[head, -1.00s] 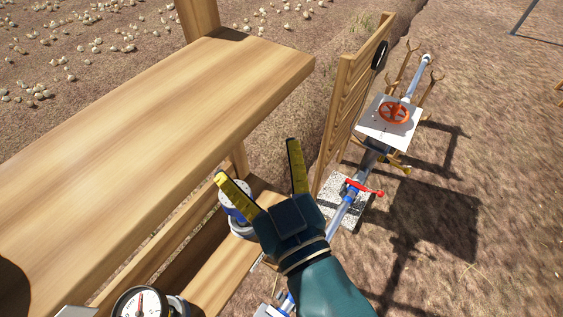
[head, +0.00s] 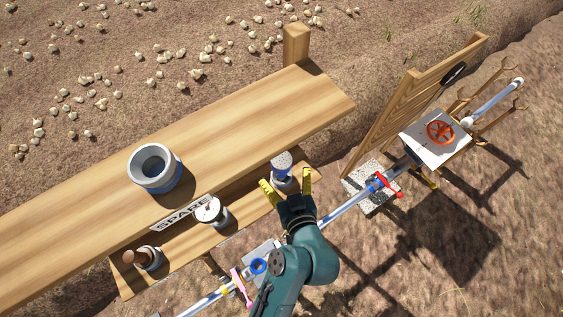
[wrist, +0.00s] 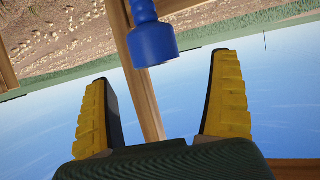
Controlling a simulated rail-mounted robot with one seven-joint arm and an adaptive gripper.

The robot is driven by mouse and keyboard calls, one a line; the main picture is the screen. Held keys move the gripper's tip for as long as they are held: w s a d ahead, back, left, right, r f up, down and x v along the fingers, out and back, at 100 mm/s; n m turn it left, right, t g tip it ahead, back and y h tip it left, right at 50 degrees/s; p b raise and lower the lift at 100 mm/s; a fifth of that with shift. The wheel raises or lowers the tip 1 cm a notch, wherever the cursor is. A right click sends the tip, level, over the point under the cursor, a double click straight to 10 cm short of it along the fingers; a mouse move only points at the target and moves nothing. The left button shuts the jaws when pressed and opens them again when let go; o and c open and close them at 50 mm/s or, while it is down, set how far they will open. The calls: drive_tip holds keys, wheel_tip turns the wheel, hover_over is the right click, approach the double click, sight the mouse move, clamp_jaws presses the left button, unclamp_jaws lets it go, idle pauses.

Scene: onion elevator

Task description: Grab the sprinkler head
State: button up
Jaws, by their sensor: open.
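The sprinkler head appears to be the blue piece with a pale speckled round top (head: 282,163), standing in a grey holder on the lower shelf at its right end. In the wrist view a blue cylindrical part (wrist: 152,44), likely the same piece, shows at the top, ahead of and between the fingers. My gripper (head: 286,178) is open with yellow-padded fingers, right in front of the piece in the head view. In the wrist view nothing lies between the pads of my gripper (wrist: 161,72). Whether a finger touches the piece cannot be told.
The lower shelf (head: 236,213) also holds a dial gauge (head: 208,210) and a wooden-handled item (head: 140,257). The upper plank (head: 235,120) overhangs it and carries a blue-and-grey cup (head: 155,168). A pipe with a red-handled valve (head: 384,184) runs to the right.

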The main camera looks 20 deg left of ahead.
sight(281, 162)
drive_tip(key=x, duration=0.2)
drive_tip(key=p+x, duration=0.1)
drive_tip(key=x, duration=0.4)
drive_tip(key=shift+w+d+f, duration=0.1)
drive_tip(key=shift+d+f, duration=0.2)
drive_tip(key=c, duration=1.3)
drive_tip(key=shift+c, duration=0.3)
drive_tip(key=shift+r, duration=0.15)
